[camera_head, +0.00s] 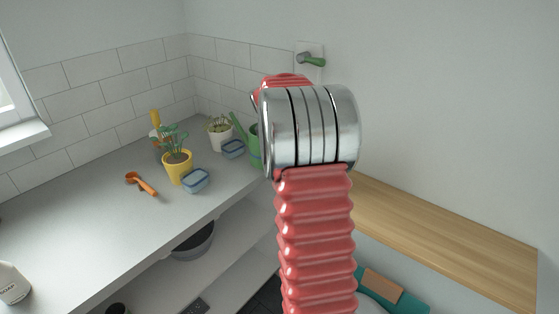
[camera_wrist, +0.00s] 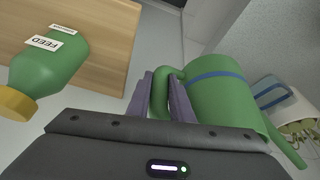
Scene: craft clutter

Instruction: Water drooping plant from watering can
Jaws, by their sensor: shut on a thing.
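The green watering can (camera_wrist: 225,98) with a blue band shows in the wrist view. My gripper (camera_wrist: 161,88) is shut on its handle. In the head view the can (camera_head: 254,146) is partly hidden behind my arm, with its spout slanting up to the left; my gripper is hidden there. A yellow pot (camera_head: 178,170) with a leafy green plant (camera_head: 174,139) stands on the grey counter (camera_head: 85,220). A white pot (camera_head: 220,140) with a smaller plant (camera_head: 218,124) stands behind, nearer the can. I cannot clearly tell which plant droops.
Blue-rimmed tubs (camera_head: 195,181) (camera_head: 233,149) sit beside the pots. A green FEED bottle (camera_wrist: 50,67) is near my gripper.

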